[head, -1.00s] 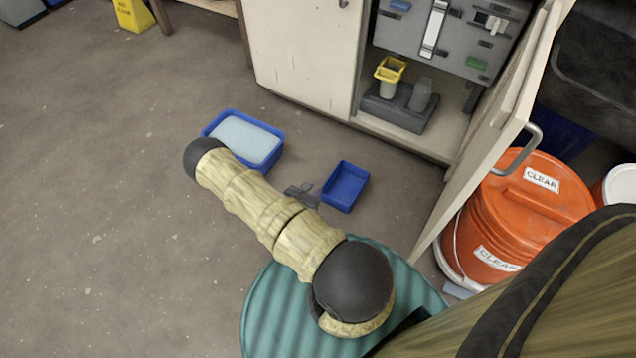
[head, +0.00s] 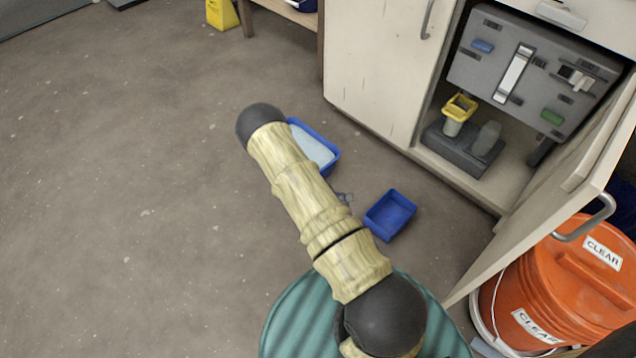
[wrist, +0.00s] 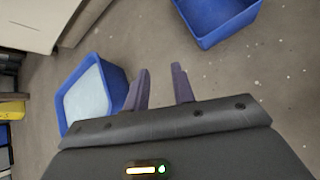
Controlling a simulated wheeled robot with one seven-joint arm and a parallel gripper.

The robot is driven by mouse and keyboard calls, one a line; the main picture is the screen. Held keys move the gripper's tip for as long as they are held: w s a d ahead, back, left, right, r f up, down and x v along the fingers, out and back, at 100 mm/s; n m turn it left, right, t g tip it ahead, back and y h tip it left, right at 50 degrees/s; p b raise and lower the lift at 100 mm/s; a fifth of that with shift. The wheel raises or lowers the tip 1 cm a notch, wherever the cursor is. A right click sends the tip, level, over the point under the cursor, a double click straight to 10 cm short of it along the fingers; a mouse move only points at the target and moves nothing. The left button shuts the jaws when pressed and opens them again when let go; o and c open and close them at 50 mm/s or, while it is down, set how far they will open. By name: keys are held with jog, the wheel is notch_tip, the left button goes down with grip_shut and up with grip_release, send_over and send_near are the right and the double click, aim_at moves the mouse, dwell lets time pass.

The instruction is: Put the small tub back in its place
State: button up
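The small blue tub (head: 390,215) is empty and stands upright on the floor in front of the open cabinet. It also shows at the top of the wrist view (wrist: 222,35). A larger blue tub (head: 334,162) with pale contents is on the floor to its left, partly hidden by my arm; it is at the left of the wrist view (wrist: 121,88). My gripper (wrist: 163,80) is open, with two dark fingers apart and nothing between them. In the head view its tip (head: 345,198) shows low between the two tubs, mostly hidden behind my arm.
Floor at the left is clear.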

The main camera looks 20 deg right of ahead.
jog(key=w+a+r+m+y, duration=0.1)
jog(key=a+r+m+y, duration=0.2)
jog(key=a+r+m, duration=0.5)
jog(key=w+a+r+m+y, duration=0.15)
jog(key=a+r+y, duration=0.25)
jog(key=r, duration=0.8)
jog(key=s+a+r+m+g+y, duration=0.1)
jog(key=s+a+r+m, duration=0.2)
jog(key=s+r+m, duration=0.5)
jog(key=s+r, duration=0.7)
jog(key=r, duration=0.1)
jog(key=shift+s+g+y, duration=0.3)
jog(key=w+r+p+v, duration=0.1)
jog(key=w+p+v, duration=0.2)
jog(key=p+v, duration=1.3)
jog(key=w+p+v, duration=0.4)
jog(key=p+v, duration=1.3)
jog(key=p, duration=0.1)
jog(key=w+r+p+v, duration=0.1)
jog(key=w+p+v, duration=0.3)
jog(key=p+v, duration=1.3)
jog(key=shift+r+p, duration=0.4)
jog(key=shift+r, duration=0.1)
jog(key=shift+o, duration=0.4)
jog(key=shift+w, duration=0.15)
